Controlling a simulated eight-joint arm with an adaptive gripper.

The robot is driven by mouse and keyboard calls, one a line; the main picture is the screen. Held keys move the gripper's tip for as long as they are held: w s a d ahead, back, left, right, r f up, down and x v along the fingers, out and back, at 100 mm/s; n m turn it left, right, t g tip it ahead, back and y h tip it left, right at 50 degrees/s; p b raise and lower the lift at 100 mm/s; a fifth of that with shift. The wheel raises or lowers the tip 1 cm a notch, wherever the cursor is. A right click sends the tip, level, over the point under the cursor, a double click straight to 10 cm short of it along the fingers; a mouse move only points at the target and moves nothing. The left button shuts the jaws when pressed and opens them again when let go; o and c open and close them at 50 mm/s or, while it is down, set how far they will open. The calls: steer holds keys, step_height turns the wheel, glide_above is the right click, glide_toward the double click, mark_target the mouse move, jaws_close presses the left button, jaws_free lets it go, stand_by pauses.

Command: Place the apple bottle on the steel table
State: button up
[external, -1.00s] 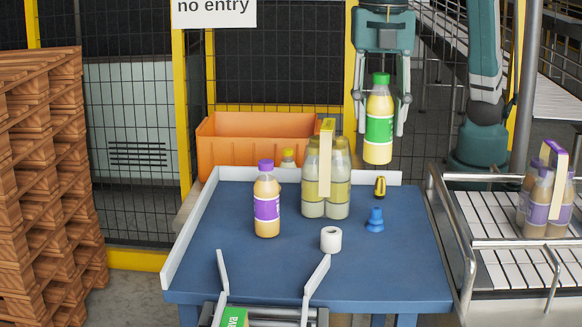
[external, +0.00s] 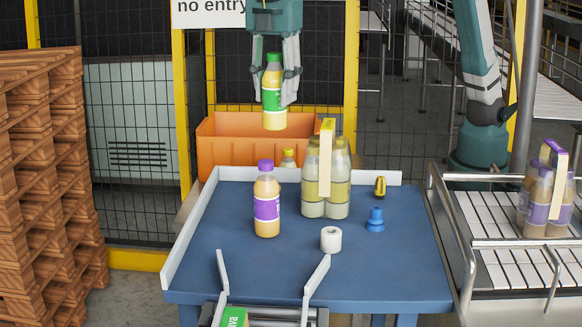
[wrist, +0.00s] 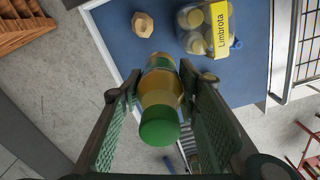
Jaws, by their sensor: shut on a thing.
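The apple bottle (external: 272,119), with a green cap, green label and pale yellow juice, hangs upright in my gripper (external: 273,96). My gripper is shut on its upper part. In the wrist view the bottle's green cap (wrist: 160,126) faces the camera between my fingers (wrist: 155,84). The table (external: 350,270) has a blue top with low pale edges; no bare steel top is clear to me. The bottle is raised above table height, toward the table's back left, and overlaps the orange crate in the picture.
A purple-capped bottle (external: 266,205), a bottle pack (external: 326,185), a white roll (external: 331,239), a blue part (external: 375,220) and a yellow part (external: 380,187) stand on the table. An orange crate (external: 225,152) is behind. The table's front right is clear.

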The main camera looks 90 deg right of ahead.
steer(key=w+d+m, duration=0.3)
steer(key=w+d, duration=0.4)
steer(key=d, duration=0.8)
steer(key=w+d+m, duration=0.3)
steer(key=w+d, duration=0.3)
steer(key=d, duration=0.9)
steer(key=w+d+m, duration=0.3)
steer(key=w+d, duration=0.4)
steer(key=d, duration=0.8)
step_height(320, 180, down, 28)
steer(key=shift+s+a+f+b, duration=0.15)
steer(key=shift+a+f+b, duration=0.05)
steer(key=shift+b, duration=0.1)
step_height(320, 180, down, 6)
steer(key=shift+f, duration=0.15)
steer(key=shift+f, duration=1.8)
steer(key=shift+f, duration=0.2)
